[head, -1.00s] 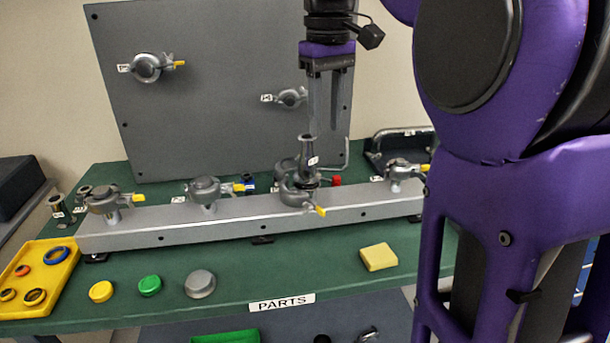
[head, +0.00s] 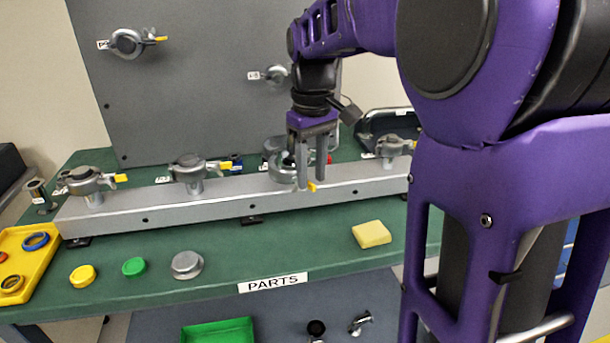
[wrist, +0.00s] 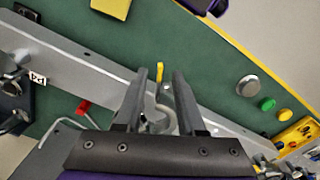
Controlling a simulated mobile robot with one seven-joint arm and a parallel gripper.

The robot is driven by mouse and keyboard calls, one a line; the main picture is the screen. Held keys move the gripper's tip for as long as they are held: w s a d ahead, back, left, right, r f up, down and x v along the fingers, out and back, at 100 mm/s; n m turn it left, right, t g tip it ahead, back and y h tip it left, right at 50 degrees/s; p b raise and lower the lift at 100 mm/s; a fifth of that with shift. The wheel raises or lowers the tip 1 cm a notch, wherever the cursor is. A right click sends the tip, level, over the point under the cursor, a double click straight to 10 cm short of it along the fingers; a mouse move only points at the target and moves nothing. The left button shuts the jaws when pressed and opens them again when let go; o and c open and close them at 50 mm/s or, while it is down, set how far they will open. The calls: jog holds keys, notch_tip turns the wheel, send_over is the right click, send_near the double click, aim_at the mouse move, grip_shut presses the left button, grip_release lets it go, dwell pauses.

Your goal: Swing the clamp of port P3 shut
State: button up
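The P3 clamp (head: 284,174) is a grey metal ring clamp on the third port of the silver beam. Its yellow-tipped lever (head: 312,187) points toward the front. My gripper (head: 314,184) points down at this port, its fingers just behind and around the yellow tip, and hides much of the clamp and the fitting. In the wrist view the yellow tip (wrist: 159,72) shows between the two separated fingers, nearer the left one, with a gap to the right one. The gripper is open; contact with the lever cannot be told.
The silver beam (head: 237,190) also carries clamps left (head: 188,170) and right (head: 395,147) of P3. A grey panel (head: 180,85) stands behind. A yellow sponge (head: 371,234), coloured caps and a yellow tray (head: 30,285) lie in front. The green tabletop before the beam is mostly clear.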

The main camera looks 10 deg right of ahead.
jog(key=shift+f, duration=0.55)
grip_shut()
dwell(1.1)
